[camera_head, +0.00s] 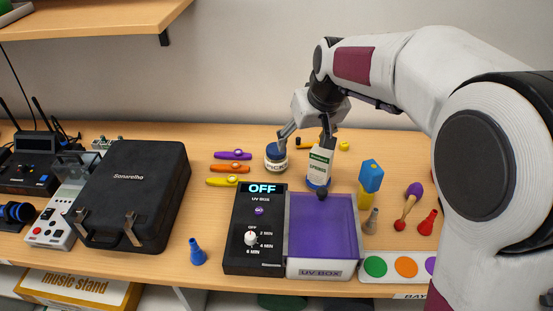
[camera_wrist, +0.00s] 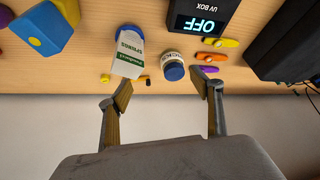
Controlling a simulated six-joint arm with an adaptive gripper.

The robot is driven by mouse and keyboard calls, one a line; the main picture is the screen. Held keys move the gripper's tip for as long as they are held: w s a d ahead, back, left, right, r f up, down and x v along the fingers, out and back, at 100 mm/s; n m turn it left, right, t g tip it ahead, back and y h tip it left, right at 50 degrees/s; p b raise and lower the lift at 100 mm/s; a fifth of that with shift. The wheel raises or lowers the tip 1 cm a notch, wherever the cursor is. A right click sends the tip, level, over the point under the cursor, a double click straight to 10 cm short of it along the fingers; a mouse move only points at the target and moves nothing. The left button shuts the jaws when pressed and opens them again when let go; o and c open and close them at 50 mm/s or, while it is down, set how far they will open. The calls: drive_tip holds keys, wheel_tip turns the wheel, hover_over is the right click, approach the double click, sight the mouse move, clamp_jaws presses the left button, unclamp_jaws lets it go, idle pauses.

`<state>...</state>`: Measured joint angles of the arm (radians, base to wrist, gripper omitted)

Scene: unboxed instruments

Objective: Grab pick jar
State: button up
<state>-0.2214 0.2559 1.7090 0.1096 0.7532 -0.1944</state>
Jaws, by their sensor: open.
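The pick jar (camera_head: 276,162) is a small cream jar with a dark blue lid, upright on the table behind the UV box; its label is partly readable. In the wrist view the jar (camera_wrist: 172,57) shows beyond the fingertips, between their lines. My gripper (camera_head: 304,141) is open and empty, with its left finger near the jar's lid in the head view. In the wrist view my gripper (camera_wrist: 160,88) has its fingers spread wide. Whether the left finger touches the jar cannot be told.
A white-and-green sponges container (camera_head: 319,163) stands close right of the jar, near the right finger. Purple, orange and yellow kazoos (camera_head: 230,168) lie to its left. The UV box (camera_head: 256,215) with its purple tray (camera_head: 322,193) is in front. A black case (camera_head: 130,185) stands farther left.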

sight(278, 152)
drive_tip(key=shift+n+g, duration=0.3)
drive_tip(key=shift+n, duration=0.3)
drive_tip(key=w+a+f, duration=0.4)
drive_tip(key=f, duration=0.1)
drive_tip(key=w+a+f, duration=0.1)
drive_tip(key=w+f, duration=0.2)
drive_tip(key=shift+a+f, duration=0.2)
drive_tip(key=shift+a, duration=0.2)
drive_tip(key=shift+x, duration=1.3)
drive_tip(key=shift+f, duration=0.15)
drive_tip(key=shift+x, duration=2.5)
drive_tip(key=c, duration=1.3)
